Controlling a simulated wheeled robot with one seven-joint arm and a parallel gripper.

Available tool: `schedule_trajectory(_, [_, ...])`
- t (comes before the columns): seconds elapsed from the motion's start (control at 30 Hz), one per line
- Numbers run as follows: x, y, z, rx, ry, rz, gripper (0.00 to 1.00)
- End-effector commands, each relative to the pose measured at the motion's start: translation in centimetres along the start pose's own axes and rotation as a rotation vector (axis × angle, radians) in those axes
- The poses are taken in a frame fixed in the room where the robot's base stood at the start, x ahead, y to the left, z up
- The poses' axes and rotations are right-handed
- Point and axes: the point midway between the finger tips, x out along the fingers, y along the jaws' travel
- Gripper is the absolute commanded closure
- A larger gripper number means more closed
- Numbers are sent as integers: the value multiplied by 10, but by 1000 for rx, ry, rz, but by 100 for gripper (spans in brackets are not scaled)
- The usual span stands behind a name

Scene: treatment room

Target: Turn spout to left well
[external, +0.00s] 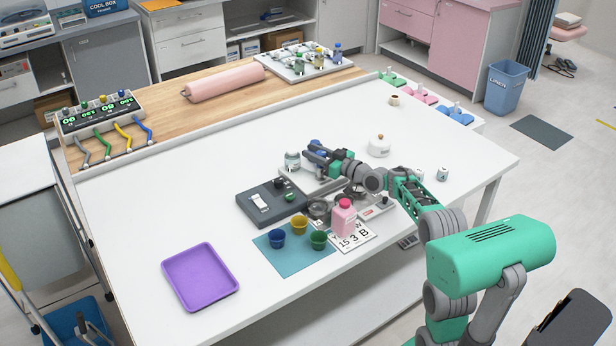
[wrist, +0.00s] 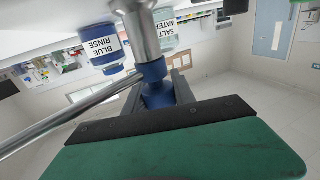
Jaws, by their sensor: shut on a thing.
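The spout (wrist: 70,118), a long silvery tube, runs from beside this part to the lower left of the wrist view. In the external view my gripper (external: 318,152) is over the middle of the white table and hides most of the spout. A round grey well (external: 319,208) is below it, with another round well (external: 355,191) to its right, partly behind my arm. Which way the spout points over the wells cannot be told.
Bottles labelled blue rinse (wrist: 102,45) and salt water (wrist: 168,25) stand close by the post. A purple tray (external: 200,277) is front left.

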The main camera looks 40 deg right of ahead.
Motion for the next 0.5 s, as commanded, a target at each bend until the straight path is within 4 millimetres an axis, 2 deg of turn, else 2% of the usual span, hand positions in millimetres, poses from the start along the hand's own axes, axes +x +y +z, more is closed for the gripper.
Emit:
schedule_trajectory(0.3, [0,3,0,0,-1,197,100])
schedule_trajectory(0.5, [-1,6,0,1,-1,265,100])
